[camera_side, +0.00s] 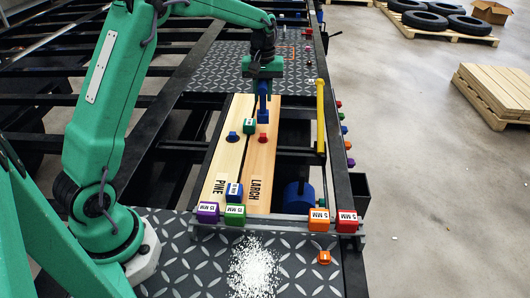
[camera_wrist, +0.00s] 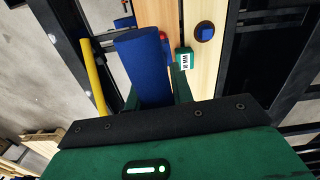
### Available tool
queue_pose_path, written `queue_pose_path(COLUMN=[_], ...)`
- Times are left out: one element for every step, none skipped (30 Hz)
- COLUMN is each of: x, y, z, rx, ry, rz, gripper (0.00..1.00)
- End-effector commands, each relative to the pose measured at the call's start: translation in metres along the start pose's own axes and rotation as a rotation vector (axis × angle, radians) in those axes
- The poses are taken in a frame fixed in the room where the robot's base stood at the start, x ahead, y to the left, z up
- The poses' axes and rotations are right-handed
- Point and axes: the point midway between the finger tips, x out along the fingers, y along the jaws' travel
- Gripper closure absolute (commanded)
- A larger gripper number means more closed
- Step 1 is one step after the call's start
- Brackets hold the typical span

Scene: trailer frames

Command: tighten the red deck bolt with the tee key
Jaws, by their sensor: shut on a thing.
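My gripper (camera_side: 263,80) is shut on a blue tool (camera_side: 263,103), which looks like the tee key, over the larch board (camera_side: 262,165). The tool's blue body (camera_wrist: 143,60) also shows large in the wrist view, between my gripper's fingers (camera_wrist: 155,95). The red bolt (camera_side: 263,137) stands in the larch board just below the tool in the side view. Its red edge (camera_wrist: 163,37) shows beside the tool in the wrist view, partly hidden. I cannot tell whether tool and bolt touch.
A green 10 MM block (camera_side: 249,126) sits close left of the red bolt. A blue bolt (camera_side: 232,137) is on the pine board (camera_side: 222,165). Several labelled blocks, including a red one (camera_side: 347,220), line the near edge. A yellow bar (camera_side: 320,115) stands right.

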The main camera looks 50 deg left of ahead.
Motion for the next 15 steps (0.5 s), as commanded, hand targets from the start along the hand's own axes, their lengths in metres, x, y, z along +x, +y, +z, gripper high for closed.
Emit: queue_pose_path(x=[0.001, 0.002, 0.003, 0.004, 0.005, 0.006, 0.007, 0.009, 0.011, 0.012, 0.013, 0.015, 0.017, 0.018, 0.02], y=[0.0, 0.0, 0.0, 0.0, 0.0, 0.0, 0.0, 0.0, 0.0, 0.0, 0.0, 0.0, 0.0, 0.0, 0.0], z=[0.0, 0.0, 0.0, 0.0, 0.0, 0.0, 0.0, 0.0, 0.0, 0.0, 0.0, 0.0, 0.0, 0.0, 0.0], rx=[0.0, 0.0, 0.0, 0.0, 0.0, 0.0, 0.0, 0.0, 0.0, 0.0, 0.0, 0.0, 0.0, 0.0, 0.0], ry=[0.0, 0.0, 0.0, 0.0, 0.0, 0.0, 0.0, 0.001, 0.001, 0.001, 0.001, 0.001, 0.0, 0.0, 0.001], rz=[0.0, 0.0, 0.0, 0.0, 0.0, 0.0, 0.0, 0.0, 0.001, 0.001, 0.001, 0.0, 0.0, 0.0, 0.0], gripper=[1.0, 1.0, 1.0, 1.0, 1.0, 1.0, 1.0, 1.0, 1.0, 1.0, 1.0, 1.0, 1.0, 1.0, 1.0])
